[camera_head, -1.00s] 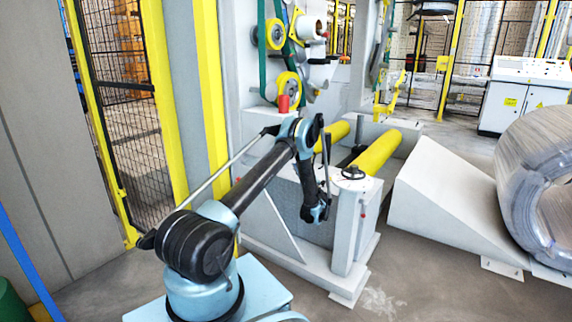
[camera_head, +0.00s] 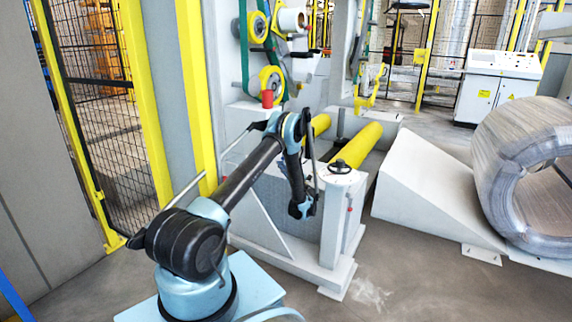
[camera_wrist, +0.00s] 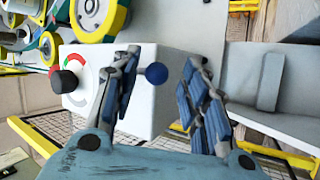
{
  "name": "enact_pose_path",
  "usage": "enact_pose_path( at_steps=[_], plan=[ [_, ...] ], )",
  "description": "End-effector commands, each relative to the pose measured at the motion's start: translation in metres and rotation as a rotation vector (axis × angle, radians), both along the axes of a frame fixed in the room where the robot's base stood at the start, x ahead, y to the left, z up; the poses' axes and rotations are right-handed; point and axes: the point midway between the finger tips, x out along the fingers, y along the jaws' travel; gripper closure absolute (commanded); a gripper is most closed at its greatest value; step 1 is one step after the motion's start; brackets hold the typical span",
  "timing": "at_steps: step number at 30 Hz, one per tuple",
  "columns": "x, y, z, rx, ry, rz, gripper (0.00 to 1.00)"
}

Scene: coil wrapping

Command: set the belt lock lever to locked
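In the wrist view my gripper (camera_wrist: 166,95) has its two dark-blue jointed fingers spread apart. A blue ball knob (camera_wrist: 156,73) shows between them, nearer the left finger; I cannot tell whether it touches. Behind it is a white box (camera_wrist: 140,108) with a black round knob (camera_wrist: 65,82) and a red and green arc (camera_wrist: 88,70) on its face. Any lever arm joining the ball to the box is hidden behind the left finger. In the head view my gripper (camera_head: 302,208) hangs low in front of the grey machine; the blue ball is not visible there.
A white ramp (camera_head: 428,198) and a large wrapped coil (camera_head: 530,150) are at right. Yellow-framed fencing (camera_head: 100,110) is at left. Open floor lies in front.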

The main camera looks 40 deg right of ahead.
Motion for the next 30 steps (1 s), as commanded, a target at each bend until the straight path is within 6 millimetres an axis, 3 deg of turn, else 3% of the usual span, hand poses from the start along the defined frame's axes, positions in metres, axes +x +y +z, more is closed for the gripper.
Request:
enact_pose_path(
  at_steps=[8,22,30],
  plan=[
    [-0.007,0.0,-0.003,0.0,-0.001,-0.002,0.59],
    [-0.058,0.007,-0.034,0.0,0.001,-0.001,0.59],
    [-0.062,0.008,-0.036,-0.001,0.001,0.001,0.59]
  ],
)
